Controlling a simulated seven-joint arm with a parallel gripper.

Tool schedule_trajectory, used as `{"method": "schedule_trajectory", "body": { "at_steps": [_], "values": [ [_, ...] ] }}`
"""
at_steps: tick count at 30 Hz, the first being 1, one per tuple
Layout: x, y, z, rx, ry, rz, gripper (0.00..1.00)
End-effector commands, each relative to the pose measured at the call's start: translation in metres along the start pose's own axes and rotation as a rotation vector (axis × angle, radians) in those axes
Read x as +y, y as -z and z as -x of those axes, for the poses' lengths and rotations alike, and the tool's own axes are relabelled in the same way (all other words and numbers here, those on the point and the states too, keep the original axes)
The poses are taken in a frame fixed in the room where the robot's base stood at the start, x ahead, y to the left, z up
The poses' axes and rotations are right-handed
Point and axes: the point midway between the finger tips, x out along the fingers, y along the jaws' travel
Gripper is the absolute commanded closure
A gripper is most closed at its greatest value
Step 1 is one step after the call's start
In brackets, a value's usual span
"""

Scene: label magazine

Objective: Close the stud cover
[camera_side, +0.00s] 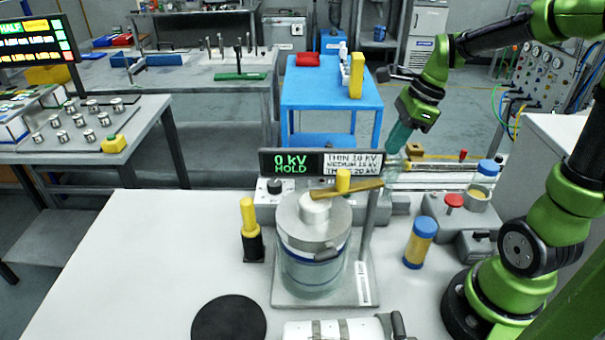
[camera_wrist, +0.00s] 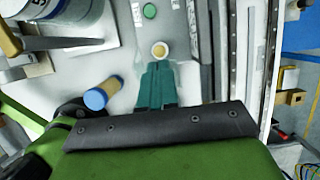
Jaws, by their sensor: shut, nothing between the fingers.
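My gripper (camera_side: 392,148) has teal fingers, pressed together and empty, pointing down behind the test station at right of centre. In the wrist view its fingertips (camera_wrist: 158,66) are just below a small round fitting with a cream centre and pale rim (camera_wrist: 160,50). I cannot tell whether they touch it. This fitting may be the stud; no part is clearly recognisable as its cover, and I cannot tell whether a cover is open. A green round button (camera_wrist: 150,11) lies beyond the fitting. In the side view the fingertips' surroundings are partly hidden behind the station.
A glass vessel with a metal lid (camera_side: 313,245) stands under a brass arm (camera_side: 346,189), beside a display (camera_side: 322,163) reading 0 kV HOLD. A blue-capped yellow cylinder (camera_side: 420,243) and red-knobbed box (camera_side: 454,202) stand right.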

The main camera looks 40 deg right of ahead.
Motion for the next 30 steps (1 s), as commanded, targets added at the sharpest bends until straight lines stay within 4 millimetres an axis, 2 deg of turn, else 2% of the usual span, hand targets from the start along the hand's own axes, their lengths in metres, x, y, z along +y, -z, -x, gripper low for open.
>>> {"method": "schedule_trajectory", "body": {
  "at_steps": [15,30],
  "values": [
    [0.001,-0.038,-0.029,0.492,-0.008,0.003,1.0],
    [0.001,-0.056,-0.068,0.974,-0.006,-0.001,1.0]
  ]
}}
